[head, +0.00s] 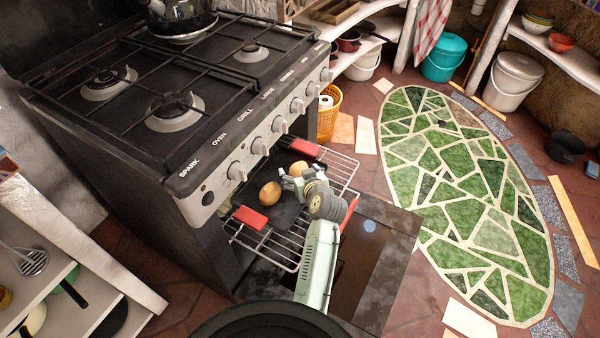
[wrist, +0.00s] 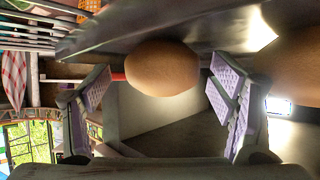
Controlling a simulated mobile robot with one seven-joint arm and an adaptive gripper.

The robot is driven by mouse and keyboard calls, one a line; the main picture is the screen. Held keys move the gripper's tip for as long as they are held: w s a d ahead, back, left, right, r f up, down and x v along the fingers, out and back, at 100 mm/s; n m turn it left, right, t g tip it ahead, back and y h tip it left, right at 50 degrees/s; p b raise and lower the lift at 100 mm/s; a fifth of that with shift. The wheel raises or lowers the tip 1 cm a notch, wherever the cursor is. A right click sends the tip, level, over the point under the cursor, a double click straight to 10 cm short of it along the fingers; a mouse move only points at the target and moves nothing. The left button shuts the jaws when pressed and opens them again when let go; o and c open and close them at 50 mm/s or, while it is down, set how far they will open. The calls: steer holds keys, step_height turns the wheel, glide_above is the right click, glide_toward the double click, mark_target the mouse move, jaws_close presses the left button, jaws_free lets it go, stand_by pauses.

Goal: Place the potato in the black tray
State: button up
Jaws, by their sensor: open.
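A black tray (head: 287,215) lies on the pulled-out oven rack, and its dark surface also fills the top of the wrist view (wrist: 150,28). One brown potato (head: 299,167) is at the tray, partly hidden behind my gripper (head: 297,180). In the wrist view, a potato (wrist: 162,68) sits between my two open purple-padded fingers, with gaps on both sides, and appears to rest against the tray. A second potato (head: 270,193) lies on the tray, left of my gripper. It seems to be the brown shape at the right edge of the wrist view (wrist: 302,70).
The wire rack (head: 338,171) has red grips (head: 250,218) at its near and far ends. The stove's front with knobs (head: 262,146) rises close behind the tray. The open oven door (head: 385,255) lies below the rack. Open floor with a green mosaic (head: 465,200) is to the right.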

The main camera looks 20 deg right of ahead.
steer(key=shift+r, duration=0.3)
steer(key=v, duration=1.2)
steer(key=shift+f+b, duration=0.2)
steer(key=shift+b, duration=0.2)
steer(key=shift+c, duration=0.2)
